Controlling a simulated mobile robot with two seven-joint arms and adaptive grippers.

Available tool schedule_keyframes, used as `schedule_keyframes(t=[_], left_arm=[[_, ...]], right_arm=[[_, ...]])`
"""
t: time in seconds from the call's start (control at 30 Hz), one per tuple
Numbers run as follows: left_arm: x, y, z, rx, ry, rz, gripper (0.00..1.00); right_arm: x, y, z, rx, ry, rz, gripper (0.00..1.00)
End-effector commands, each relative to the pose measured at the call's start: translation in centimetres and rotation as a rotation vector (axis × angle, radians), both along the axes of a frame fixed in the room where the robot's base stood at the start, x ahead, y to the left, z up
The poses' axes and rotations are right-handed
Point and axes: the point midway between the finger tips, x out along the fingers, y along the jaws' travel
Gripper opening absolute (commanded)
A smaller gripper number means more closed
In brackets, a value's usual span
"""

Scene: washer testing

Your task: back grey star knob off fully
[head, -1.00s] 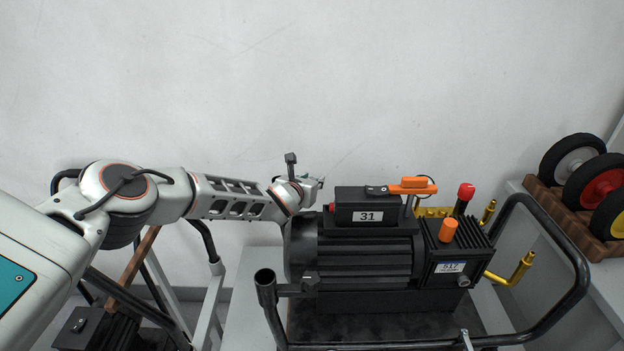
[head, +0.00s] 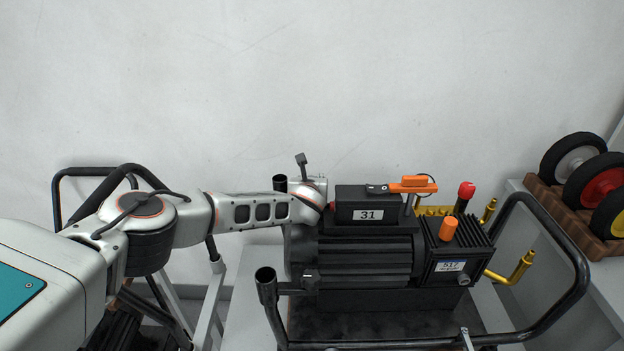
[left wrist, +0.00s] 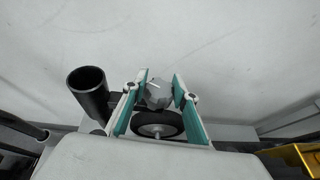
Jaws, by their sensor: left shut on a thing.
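The grey star knob (left wrist: 158,94) shows in the left wrist view as a pale, faceted piece between the fingers of my left gripper (left wrist: 161,93). The two teal-lined fingers are shut on it from both sides. A black wheel with a pale hub (left wrist: 157,125) shows just below the knob; I cannot tell whether the knob touches anything. In the head view my left gripper (head: 318,188) is at the back left of the black pump (head: 365,258); its fingertips are hardly visible and the knob is hidden there. My right gripper is not in view.
An open black tube (left wrist: 88,92) stands close left of the gripper. The pump carries an orange-handled part (head: 412,186), an orange cap (head: 448,229) and a red cap (head: 466,190). A black cart rail (head: 560,245) curves around its right. A wooden wheel rack (head: 570,215) stands far right.

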Motion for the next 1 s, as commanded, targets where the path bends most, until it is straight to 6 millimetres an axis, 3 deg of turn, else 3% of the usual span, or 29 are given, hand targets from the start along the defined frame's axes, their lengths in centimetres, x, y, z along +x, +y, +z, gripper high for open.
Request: schedule_keyframes(t=[0.13,0.17,0.2,0.67,1.0], left_arm=[[0.1,0.2,0.1,0.001,-0.002,0.002,0.07],[0.1,0.2,0.1,0.001,-0.002,0.002,0.36],[0.1,0.2,0.1,0.001,-0.003,0.002,0.46],[-0.2,0.1,0.1,0.0,0.0,0.0,0.46],[-3.0,0.3,1.3,-0.002,0.0,-0.001,0.46]], right_arm=[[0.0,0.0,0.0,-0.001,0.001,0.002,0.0],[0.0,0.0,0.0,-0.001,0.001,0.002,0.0],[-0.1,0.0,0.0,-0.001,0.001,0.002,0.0],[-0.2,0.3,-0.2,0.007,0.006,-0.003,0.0],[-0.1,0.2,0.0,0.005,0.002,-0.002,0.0]])
